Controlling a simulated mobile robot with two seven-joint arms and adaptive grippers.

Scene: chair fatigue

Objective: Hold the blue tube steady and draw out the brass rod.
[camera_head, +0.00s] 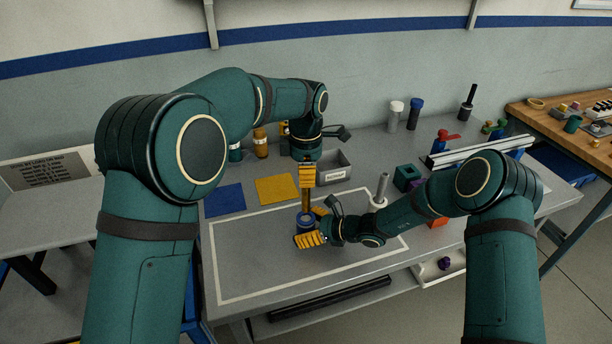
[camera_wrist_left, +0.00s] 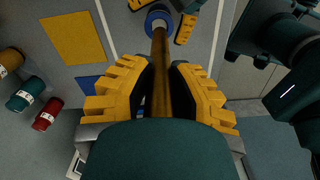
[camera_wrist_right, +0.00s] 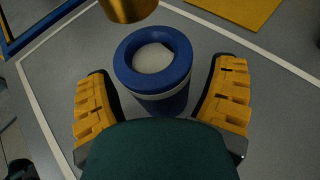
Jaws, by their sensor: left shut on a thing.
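The blue tube (camera_head: 299,226) stands upright on the grey table inside the white outline. In the right wrist view the blue tube (camera_wrist_right: 178,100) shows a blue rim, a white band and a pale round inside. My left gripper (camera_head: 307,184) is shut on the brass rod (camera_head: 306,200), which hangs upright above the tube. The rod's lower end (camera_wrist_right: 128,9) is clear of the tube's mouth in the right wrist view. My right gripper (camera_wrist_right: 164,75) is open, with a finger on either side of the tube and gaps visible between. The left wrist view shows the rod (camera_wrist_left: 161,75) between the left fingers.
A blue mat (camera_head: 224,199) and a yellow mat (camera_head: 278,188) lie behind the outline. A grey labelled tray (camera_head: 341,172) stands at the back. A pale cylinder (camera_head: 381,187) and a green block (camera_head: 406,176) are to the right. The outlined area's left part is clear.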

